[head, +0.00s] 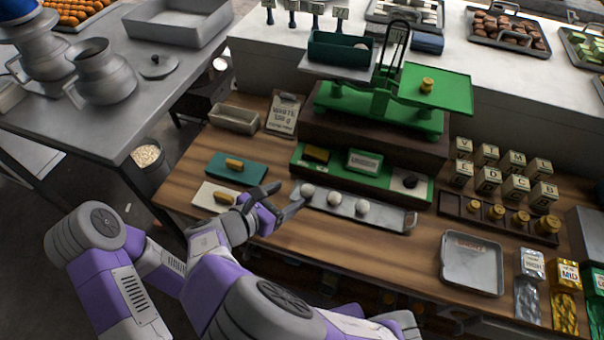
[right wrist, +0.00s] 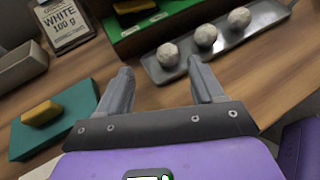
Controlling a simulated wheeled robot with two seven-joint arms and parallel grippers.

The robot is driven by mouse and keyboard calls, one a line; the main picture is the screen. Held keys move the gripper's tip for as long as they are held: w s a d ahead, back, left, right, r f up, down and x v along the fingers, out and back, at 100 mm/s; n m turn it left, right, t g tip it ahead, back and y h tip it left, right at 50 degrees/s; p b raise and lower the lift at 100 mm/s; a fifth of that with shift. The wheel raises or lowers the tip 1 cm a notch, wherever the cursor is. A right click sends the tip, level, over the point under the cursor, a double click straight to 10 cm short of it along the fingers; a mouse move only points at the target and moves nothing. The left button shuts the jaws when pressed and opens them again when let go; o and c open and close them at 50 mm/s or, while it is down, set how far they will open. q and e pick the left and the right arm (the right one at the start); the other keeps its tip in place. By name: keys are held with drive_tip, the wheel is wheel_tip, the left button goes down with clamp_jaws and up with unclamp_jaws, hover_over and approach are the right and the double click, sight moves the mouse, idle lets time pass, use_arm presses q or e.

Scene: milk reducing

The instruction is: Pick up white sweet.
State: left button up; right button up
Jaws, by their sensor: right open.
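Several white sweets are in view; three round ones (head: 334,198) sit in a row on a narrow metal tray (head: 385,215) on the wooden bench. In the right wrist view the nearest sweet (right wrist: 168,55) lies beyond and between the fingertips. My right gripper (head: 289,197) is open and empty, to the left of the tray's left end. It also shows in the right wrist view (right wrist: 161,72), with nothing between its fingers. Another small white ball (head: 361,46) lies in the left pan of the green balance. My left gripper is not in view.
A green balance scale (head: 380,108) stands behind the tray. A teal block (head: 237,170) and a white block (head: 215,197) with yellow pieces lie left of the gripper. A clipboard reads WHITE 100 g (right wrist: 65,22).

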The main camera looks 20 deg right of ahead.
sight(305, 191)
drive_tip(key=shift+s+d+f+b, duration=0.1)
drive_tip(key=shift+d+f+b, duration=0.25)
drive_tip(key=shift+d, duration=0.5)
drive_tip(key=b+x, duration=0.1)
drive_tip(key=x, duration=0.2)
drive_tip(key=shift+d+f+b, duration=0.3)
drive_tip(key=shift+b, duration=0.1)
drive_tip(key=shift+w+d+f, duration=0.1)
drive_tip(key=shift+w+d, duration=0.25)
drive_tip(key=shift+d, duration=0.1)
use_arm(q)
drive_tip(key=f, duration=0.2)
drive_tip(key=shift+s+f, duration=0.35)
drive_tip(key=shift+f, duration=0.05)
use_arm(e)
drive_tip(key=c, duration=1.1)
